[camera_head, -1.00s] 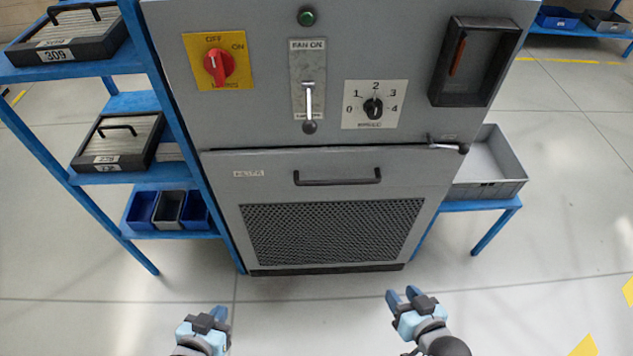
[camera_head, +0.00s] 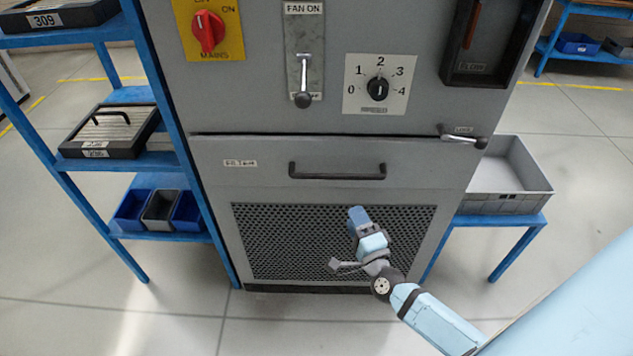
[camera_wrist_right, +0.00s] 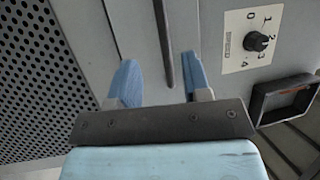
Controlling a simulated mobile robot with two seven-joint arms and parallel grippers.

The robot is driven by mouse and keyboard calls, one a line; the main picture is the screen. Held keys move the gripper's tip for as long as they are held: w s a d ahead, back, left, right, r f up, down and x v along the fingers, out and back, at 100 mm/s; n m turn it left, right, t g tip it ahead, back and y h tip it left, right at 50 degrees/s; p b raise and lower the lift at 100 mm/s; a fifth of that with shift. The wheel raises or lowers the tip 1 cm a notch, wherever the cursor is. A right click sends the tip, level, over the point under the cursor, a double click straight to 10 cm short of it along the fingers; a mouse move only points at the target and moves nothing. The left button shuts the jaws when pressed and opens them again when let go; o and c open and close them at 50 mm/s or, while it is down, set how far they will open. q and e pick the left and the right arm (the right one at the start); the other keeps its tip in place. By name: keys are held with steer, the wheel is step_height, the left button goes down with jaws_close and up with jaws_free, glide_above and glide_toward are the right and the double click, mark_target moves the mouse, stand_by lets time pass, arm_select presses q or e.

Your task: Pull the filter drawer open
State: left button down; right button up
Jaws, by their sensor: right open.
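The filter drawer (camera_head: 280,188) is the lower front of the grey cabinet, with a label and a dark mesh panel. It looks shut, with a dark seam along its top. Its black bar handle (camera_head: 338,172) runs across the upper middle. My right gripper (camera_head: 357,212) is in front of the mesh, just below the handle in the head view. In the right wrist view my right gripper (camera_wrist_right: 158,66) is open and empty, and the handle (camera_wrist_right: 163,42) lines up with the gap between its fingers. Contact cannot be told. My left gripper is out of view.
A lock lever (camera_head: 462,138) lies roughly level at the drawer's upper right. Above are a red mains switch (camera_head: 208,32), a fan lever (camera_head: 303,80) and a black dial (camera_head: 377,89). Blue shelving (camera_head: 125,165) stands left; a grey tray (camera_head: 510,185) stands right. Floor in front is clear.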

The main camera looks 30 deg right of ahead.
mark_target(334, 174)
steer(key=x, duration=1.3)
steer(key=shift+w+r+p, duration=0.1)
steer(key=shift+w+p, duration=0.15)
steer(key=shift+p, duration=0.1)
steer(key=shift+c, duration=0.2)
jaws_close()
